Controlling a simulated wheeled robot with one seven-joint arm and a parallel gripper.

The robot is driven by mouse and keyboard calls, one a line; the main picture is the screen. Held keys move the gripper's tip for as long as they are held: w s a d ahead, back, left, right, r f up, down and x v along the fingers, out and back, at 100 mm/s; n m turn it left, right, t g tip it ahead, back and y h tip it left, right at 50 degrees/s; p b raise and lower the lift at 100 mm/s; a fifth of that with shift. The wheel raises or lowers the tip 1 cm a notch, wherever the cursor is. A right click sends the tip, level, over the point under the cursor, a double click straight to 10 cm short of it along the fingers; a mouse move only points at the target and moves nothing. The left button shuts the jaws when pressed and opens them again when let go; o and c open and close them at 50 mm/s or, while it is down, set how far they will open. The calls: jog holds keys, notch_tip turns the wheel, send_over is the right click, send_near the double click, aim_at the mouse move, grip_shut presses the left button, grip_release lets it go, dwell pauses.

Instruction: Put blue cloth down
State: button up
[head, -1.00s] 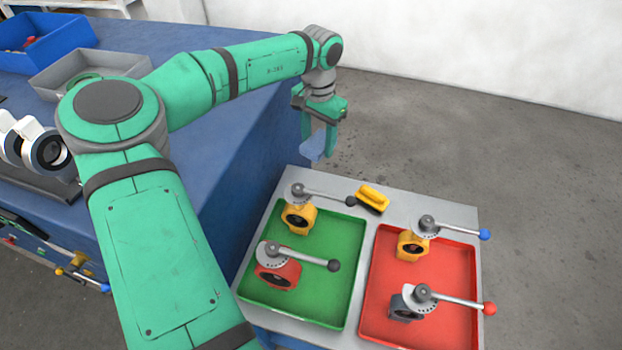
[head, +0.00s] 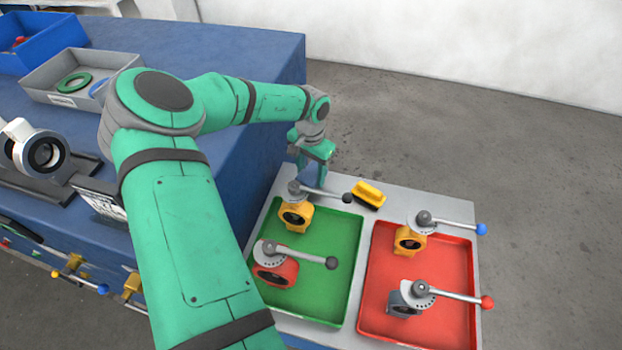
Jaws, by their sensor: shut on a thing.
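My gripper (head: 311,168) is at the far left corner of the small grey table (head: 442,209), pointing down. It is shut on the blue cloth (head: 309,184), of which only a small part shows below the fingers. The cloth is low over the table's back left corner, behind the green tray. I cannot tell whether it touches the tabletop.
The green tray (head: 338,279) holds a yellow valve (head: 295,215) and a red valve (head: 274,270). The red tray (head: 452,266) holds a yellow valve (head: 408,240) and a dark grey valve (head: 404,302). A yellow brush (head: 369,191) lies behind them. The blue workbench (head: 237,60) is at left.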

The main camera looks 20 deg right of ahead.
aim_at(311, 174)
jog(key=shift+f, duration=1.5)
jog(key=shift+f, duration=0.1)
jog(key=shift+f, duration=0.2)
jog(key=o, duration=1.1)
jog(key=shift+f, duration=0.1)
jog(key=shift+s+d+f, duration=0.1)
jog(key=shift+s, duration=0.1)
jog(key=shift+s+d, duration=0.1)
jog(key=shift+s, duration=0.05)
jog(key=r, duration=1.3)
jog(key=shift+w, duration=0.3)
